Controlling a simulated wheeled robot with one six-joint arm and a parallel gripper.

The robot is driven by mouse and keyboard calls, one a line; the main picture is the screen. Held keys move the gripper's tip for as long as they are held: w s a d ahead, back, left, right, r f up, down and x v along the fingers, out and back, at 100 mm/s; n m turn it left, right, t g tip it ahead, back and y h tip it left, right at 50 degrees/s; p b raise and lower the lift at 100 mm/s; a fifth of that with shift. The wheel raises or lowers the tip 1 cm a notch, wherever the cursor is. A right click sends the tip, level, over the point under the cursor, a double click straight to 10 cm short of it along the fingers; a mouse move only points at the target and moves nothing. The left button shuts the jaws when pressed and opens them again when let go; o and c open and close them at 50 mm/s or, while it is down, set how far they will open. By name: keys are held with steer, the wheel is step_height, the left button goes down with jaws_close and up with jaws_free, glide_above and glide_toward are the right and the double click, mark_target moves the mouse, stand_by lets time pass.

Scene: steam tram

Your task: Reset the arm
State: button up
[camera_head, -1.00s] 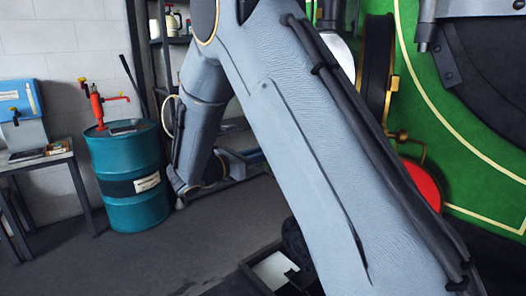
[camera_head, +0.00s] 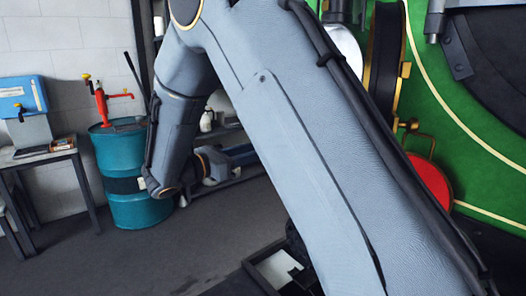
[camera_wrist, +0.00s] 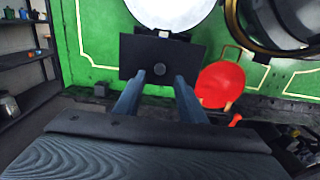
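My gripper (camera_wrist: 160,82) shows in the wrist view with its two fingers apart and nothing between them. It points towards the green tram side (camera_wrist: 98,35) and a dark plate with a round knob (camera_wrist: 160,58). I cannot tell how far the fingertips are from the plate. In the head view my grey arm (camera_head: 290,130) fills the middle, folded at a joint near the top. The gripper itself cannot be made out there.
A teal drum (camera_head: 118,157) with a red hand pump (camera_head: 102,104) stands at the left, partly behind my arm. A table (camera_head: 38,158) carries a blue box (camera_head: 22,97). A red disc (camera_head: 430,183) is on the green tram at the right. Floor at lower left is clear.

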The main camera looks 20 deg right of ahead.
steer(key=shift+s+a, duration=0.25)
steer(key=shift+a, duration=0.35)
steer(key=s+d+f+m+g+y, duration=0.65)
steer(key=s+d+f, duration=0.25)
steer(key=s+f, duration=0.4)
steer(key=s+a+f+m+y, duration=0.2)
steer(key=s+m+y, duration=0.3)
steer(key=m, duration=0.3)
steer(key=s+a+f+m+y, duration=0.3)
steer(key=s+f+m+y, duration=0.1)
steer(key=s+m, duration=0.3)
steer(key=shift+m+t+y, duration=0.35)
steer(key=shift+m+y, duration=0.1)
steer(key=shift+y, duration=0.1)
steer(key=shift+a, duration=0.1)
